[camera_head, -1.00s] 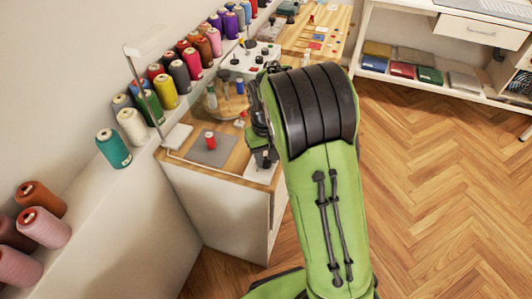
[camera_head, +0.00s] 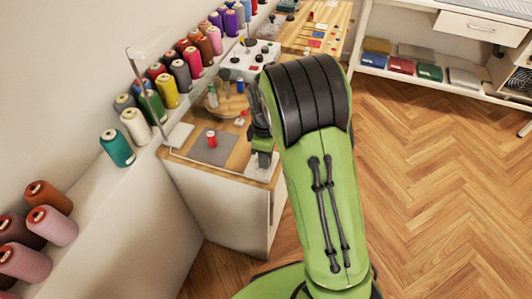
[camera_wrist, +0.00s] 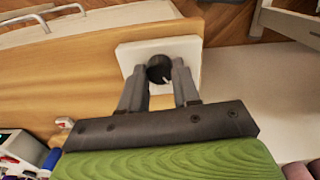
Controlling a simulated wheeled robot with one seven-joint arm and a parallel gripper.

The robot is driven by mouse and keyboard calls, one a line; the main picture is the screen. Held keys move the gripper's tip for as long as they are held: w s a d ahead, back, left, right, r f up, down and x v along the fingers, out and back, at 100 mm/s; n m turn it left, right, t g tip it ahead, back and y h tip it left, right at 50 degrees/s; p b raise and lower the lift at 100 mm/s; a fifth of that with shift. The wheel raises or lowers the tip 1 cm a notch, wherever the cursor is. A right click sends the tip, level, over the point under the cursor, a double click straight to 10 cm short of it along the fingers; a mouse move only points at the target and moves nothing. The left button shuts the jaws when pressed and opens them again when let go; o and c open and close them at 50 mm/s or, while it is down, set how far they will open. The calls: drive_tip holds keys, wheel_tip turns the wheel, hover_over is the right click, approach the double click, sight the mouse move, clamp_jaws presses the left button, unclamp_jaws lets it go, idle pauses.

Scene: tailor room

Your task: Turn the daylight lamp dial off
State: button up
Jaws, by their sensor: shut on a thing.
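The dial is a round black knob (camera_wrist: 160,69) with a pale pointer mark toward its lower right in the wrist view. It sits on a white base plate (camera_wrist: 189,48), which also shows near the front corner of the wooden worktop in the head view (camera_head: 262,173). My gripper (camera_wrist: 164,73) is shut on the dial from above, with one finger at each side. The gripper (camera_head: 264,158) is partly hidden by my arm in the head view. The daylight lamp (camera_head: 150,46) has a pale flat head on a thin stand at the worktop's left.
A grey mat (camera_head: 207,149) holds a red spool (camera_head: 211,140) left of the gripper. Thread cones line the ledge (camera_head: 112,180) along the wall. Wooden floor (camera_head: 440,190) is open on the right, below a white shelf unit (camera_head: 460,92).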

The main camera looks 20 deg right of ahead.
drive_tip(key=shift+n, duration=1.6)
drive_tip(key=o, duration=1.1)
drive_tip(key=shift+c, duration=0.2)
wheel_tip(320, 180, up, 16)
drive_tip(key=p, duration=0.5)
drive_tip(key=shift+f, duration=0.1)
